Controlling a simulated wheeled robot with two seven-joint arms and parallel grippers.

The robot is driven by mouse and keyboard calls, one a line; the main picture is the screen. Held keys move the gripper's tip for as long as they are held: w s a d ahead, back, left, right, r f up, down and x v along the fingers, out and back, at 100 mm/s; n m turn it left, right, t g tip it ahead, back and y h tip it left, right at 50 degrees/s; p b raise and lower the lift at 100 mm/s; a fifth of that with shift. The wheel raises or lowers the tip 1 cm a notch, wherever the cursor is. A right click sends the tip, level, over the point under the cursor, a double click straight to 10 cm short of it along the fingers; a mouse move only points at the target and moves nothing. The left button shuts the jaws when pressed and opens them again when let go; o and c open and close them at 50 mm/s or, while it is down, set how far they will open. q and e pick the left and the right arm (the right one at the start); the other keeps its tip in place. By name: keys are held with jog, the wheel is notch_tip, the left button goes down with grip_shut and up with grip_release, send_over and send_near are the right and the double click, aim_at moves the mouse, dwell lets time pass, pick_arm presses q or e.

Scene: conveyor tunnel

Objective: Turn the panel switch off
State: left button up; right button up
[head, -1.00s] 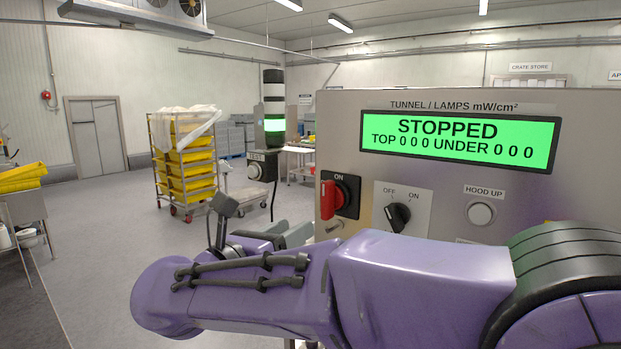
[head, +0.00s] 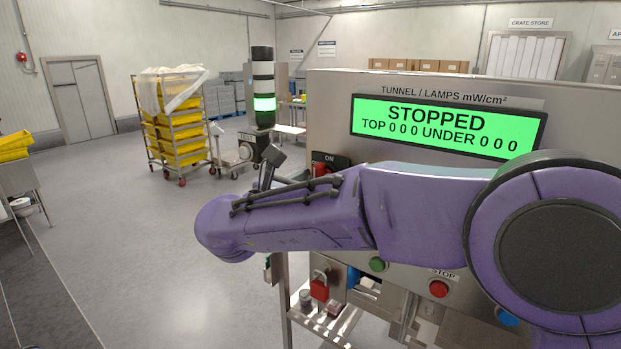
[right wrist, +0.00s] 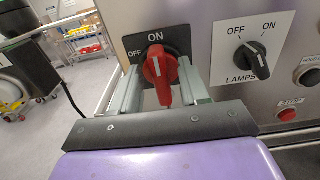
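The panel switch is a red rotary handle (right wrist: 160,76) on a black plate (right wrist: 176,40), with ON at the top and OFF at the left. Its handle stands roughly upright, in line with ON. In the head view only the top of the red handle (head: 321,169) shows above my arm. My right gripper (right wrist: 164,84) is open, with one finger on each side of the red handle; I cannot tell whether either finger touches it. My left gripper is not in view.
A black lamps knob (right wrist: 251,60) sits just right of the switch, with a red stop button (right wrist: 289,112) below it. The display (head: 445,125) reads STOPPED. A signal tower (head: 263,88) glows green left of the panel. A trolley of yellow crates (head: 178,128) stands behind on open floor.

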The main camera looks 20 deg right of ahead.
grip_shut()
jog(key=shift+w+a+f+n+b, duration=0.1)
jog(key=shift+w+f+n+b, duration=0.1)
jog(key=shift+n, duration=2.75)
jog(key=shift+w+a+f+n+b, duration=0.15)
jog(key=shift+n+b, duration=0.1)
jog(key=shift+n, duration=2.65)
jog(key=shift+w+a+f+n+b, duration=0.1)
jog(key=shift+w+f+n+b, duration=0.1)
jog(key=shift+n, duration=2.75)
jog(key=shift+f+n, duration=0.1)
jog(key=shift+n, duration=0.2)
